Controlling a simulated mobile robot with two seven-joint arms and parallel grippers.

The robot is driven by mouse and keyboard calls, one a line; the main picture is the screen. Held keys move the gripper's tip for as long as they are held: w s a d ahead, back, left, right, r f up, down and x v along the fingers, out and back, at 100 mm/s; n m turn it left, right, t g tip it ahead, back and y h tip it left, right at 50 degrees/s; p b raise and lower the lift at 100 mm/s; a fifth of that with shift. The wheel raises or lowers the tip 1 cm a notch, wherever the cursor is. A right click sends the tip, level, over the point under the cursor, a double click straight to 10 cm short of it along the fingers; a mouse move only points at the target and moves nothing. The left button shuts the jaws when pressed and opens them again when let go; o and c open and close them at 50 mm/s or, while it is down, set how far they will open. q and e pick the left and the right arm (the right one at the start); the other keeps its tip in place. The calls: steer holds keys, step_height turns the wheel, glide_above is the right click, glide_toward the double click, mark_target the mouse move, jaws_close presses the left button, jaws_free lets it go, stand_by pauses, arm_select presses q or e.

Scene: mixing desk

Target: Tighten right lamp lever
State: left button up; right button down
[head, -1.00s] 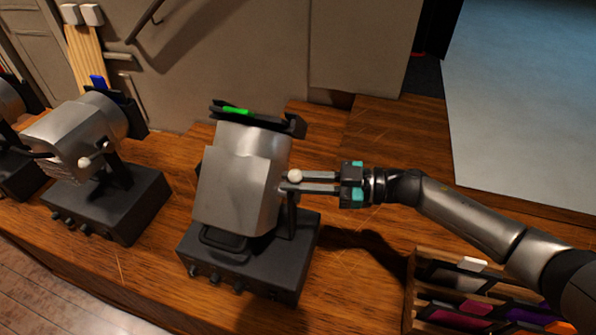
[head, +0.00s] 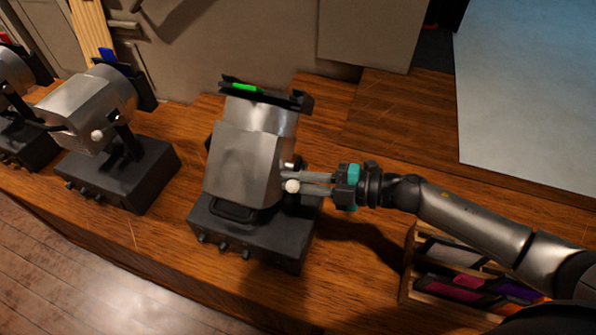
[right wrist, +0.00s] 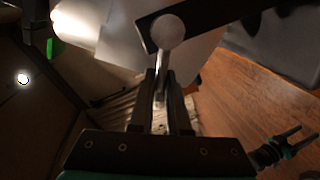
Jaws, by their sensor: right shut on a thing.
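The right lamp (head: 245,165) is a silver housing on a dark box base (head: 255,235), with a green piece (head: 243,87) in the dark holder at its top. Its lever ends in a white ball knob (head: 292,186) on the housing's right side. My right gripper (head: 304,183) reaches in from the right, its fingers at the knob. In the right wrist view, the fingers (right wrist: 161,88) are closed on the thin lever rod (right wrist: 160,72), just below the white knob (right wrist: 168,32). The rod's lower end is hidden between the fingers.
A similar lamp with a blue piece (head: 108,55) stands to the left, and another is partly visible at the left edge. A wooden rack (head: 407,280) with coloured sheets stands at the lower right, below my right arm. Bare desk (head: 400,130) lies behind the arm.

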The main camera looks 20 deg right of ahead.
steer(key=shift+s+a+f+n+b, duration=0.2)
steer(key=shift+f+n, duration=0.15)
steer(key=shift+n, duration=0.35)
steer(key=shift+s+a+f+n+b, duration=0.2)
steer(key=shift+f+n, duration=0.15)
steer(key=shift+n, duration=0.35)
steer(key=c, duration=0.8)
jaws_free()
steer(key=shift+s, duration=0.1)
steer(key=shift+f, duration=0.1)
steer(key=shift+d, duration=0.1)
steer(key=shift+s+d, duration=0.1)
steer(key=shift+d, duration=0.3)
steer(key=shift+s+a+r+b+v, duration=0.1)
steer(key=shift+b+v, duration=0.05)
steer(key=shift+v, duration=2.25)
steer(key=shift+s+a+r+b+v, duration=0.1)
steer(key=shift+v, duration=2.3)
steer(key=shift+s+r+b+v, duration=0.1)
steer(key=shift+b+v, duration=0.05)
steer(key=shift+v, duration=2.2)
